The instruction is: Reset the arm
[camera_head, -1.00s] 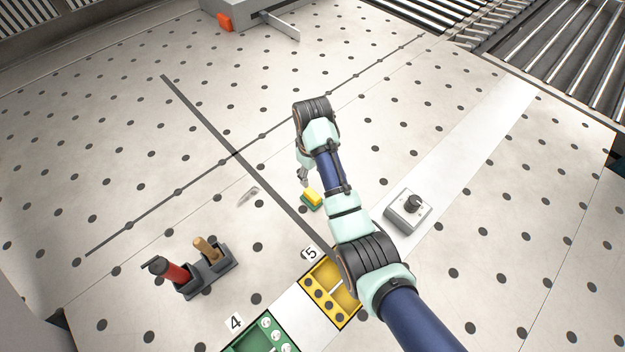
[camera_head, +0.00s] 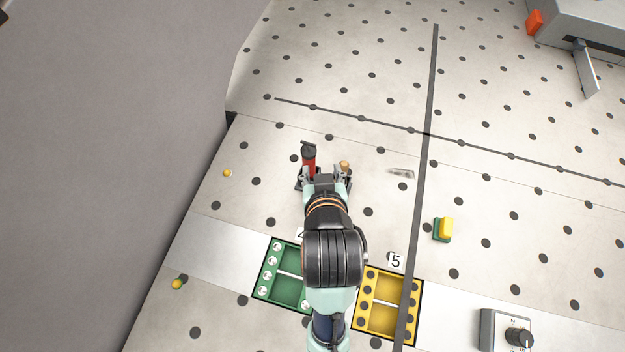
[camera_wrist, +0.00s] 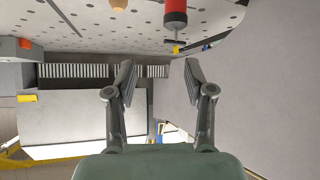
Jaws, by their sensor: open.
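The red handle (camera_wrist: 176,12) shows beyond the fingertips there, at the top edge. I cannot tell how close it is to the fingers.
A green bin (camera_head: 258,287) and a yellow bin (camera_head: 417,318) flank my arm. A yellow-green block (camera_head: 444,229) and a small clear piece (camera_head: 402,174) lie to the right. A knob box (camera_head: 490,330) is at lower right. A grey wall (camera_head: 110,150) fills the left. Panel floor is clear beyond the holder.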

